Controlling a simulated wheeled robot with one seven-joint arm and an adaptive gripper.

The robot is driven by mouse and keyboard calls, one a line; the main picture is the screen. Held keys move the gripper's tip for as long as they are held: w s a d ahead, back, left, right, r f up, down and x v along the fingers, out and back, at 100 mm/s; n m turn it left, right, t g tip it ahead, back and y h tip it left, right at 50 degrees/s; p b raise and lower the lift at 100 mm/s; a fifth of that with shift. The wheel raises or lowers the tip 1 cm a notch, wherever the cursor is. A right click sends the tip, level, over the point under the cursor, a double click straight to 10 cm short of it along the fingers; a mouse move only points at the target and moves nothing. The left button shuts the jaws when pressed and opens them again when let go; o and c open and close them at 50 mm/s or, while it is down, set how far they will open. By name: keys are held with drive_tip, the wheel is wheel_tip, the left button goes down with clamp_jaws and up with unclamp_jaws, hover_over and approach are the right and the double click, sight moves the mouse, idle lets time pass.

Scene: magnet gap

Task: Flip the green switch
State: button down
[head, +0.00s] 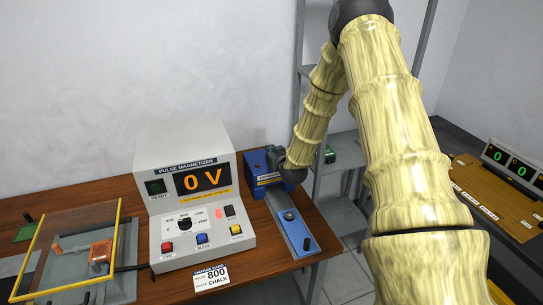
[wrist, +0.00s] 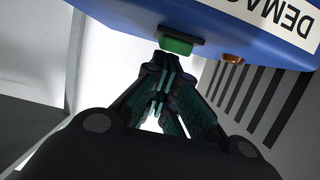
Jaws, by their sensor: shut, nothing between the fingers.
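The green switch (wrist: 177,46) shows in the wrist view, set in a dark frame on the side of a blue box (wrist: 235,25) whose label reads "DEMA". My gripper (wrist: 174,62) is shut and empty, its fingertips right at the switch in the picture. I cannot tell whether they touch it. In the head view the blue box (head: 256,166) stands at the right end of the wooden table, with the dark end of my arm at its right side. The switch and fingertips cannot be made out there.
A blue track (head: 292,228) runs forward from the box. A clear-lidded fixture (head: 75,245) is at left. Grey shelving (head: 345,150) stands behind my arm.

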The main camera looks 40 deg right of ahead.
drive_tip(key=shift+w+d, duration=0.1)
drive_tip(key=shift+w, duration=0.05)
drive_tip(key=r, duration=0.1)
drive_tip(key=r+p, duration=0.2)
drive_tip(key=r, duration=0.1)
drive_tip(key=shift+w+d, duration=0.1)
drive_tip(key=shift+w, duration=0.25)
drive_tip(key=shift+s+b, duration=0.3)
drive_tip(key=shift+b, duration=0.05)
drive_tip(key=r+b+v, duration=0.1)
drive_tip(key=b+v, duration=0.2)
drive_tip(key=v, duration=0.6)
drive_tip(key=shift+r, duration=0.1)
